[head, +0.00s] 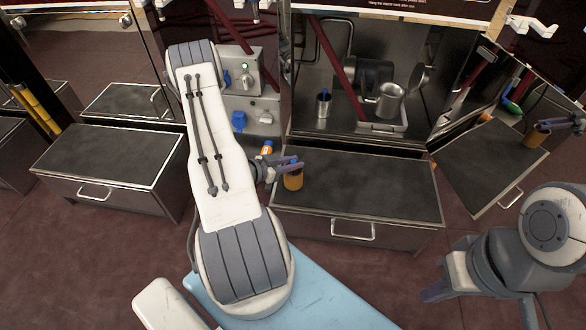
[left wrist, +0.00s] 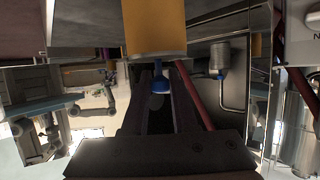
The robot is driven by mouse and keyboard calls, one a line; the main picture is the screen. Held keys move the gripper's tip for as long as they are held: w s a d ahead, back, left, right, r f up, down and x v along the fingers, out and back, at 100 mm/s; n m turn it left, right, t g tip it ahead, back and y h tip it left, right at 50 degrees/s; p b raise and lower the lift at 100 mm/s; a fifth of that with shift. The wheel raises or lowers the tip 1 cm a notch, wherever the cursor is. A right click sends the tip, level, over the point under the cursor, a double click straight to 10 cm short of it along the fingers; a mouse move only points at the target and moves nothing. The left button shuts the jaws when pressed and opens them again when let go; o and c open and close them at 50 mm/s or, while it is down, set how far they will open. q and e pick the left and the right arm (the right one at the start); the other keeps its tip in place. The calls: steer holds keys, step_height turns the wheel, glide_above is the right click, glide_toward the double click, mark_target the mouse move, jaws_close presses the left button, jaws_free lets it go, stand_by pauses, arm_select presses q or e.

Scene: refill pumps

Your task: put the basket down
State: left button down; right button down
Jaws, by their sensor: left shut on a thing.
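I make out no basket in either view. My left gripper (head: 292,165) is shut on an amber cylindrical container (head: 293,181) with a blue top, at the left end of the middle dark-topped drawer cabinet (head: 370,190). In the left wrist view the amber container (left wrist: 155,28) and its blue part (left wrist: 160,82) show at the tips of the fingers (left wrist: 158,85). I cannot tell whether the container touches the cabinet top. My right gripper (head: 440,287) is at the lower right, away from the cabinet, and its opening is unclear.
A metal recess behind the cabinet holds a small tray (head: 384,128) with metal vessels and a metal cup (head: 323,106). A small orange item (head: 267,148) stands behind my left gripper. Another drawer cabinet (head: 105,155) is at left. The middle cabinet's top right is clear.

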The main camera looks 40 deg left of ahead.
arm_select(q)
steer(key=shift+f, duration=0.85)
arm_select(e)
steer(key=shift+f, duration=0.5)
arm_select(q)
steer(key=shift+f, duration=0.1)
steer(key=c, duration=0.7)
jaws_free()
arm_select(e)
steer(key=shift+f, duration=0.1)
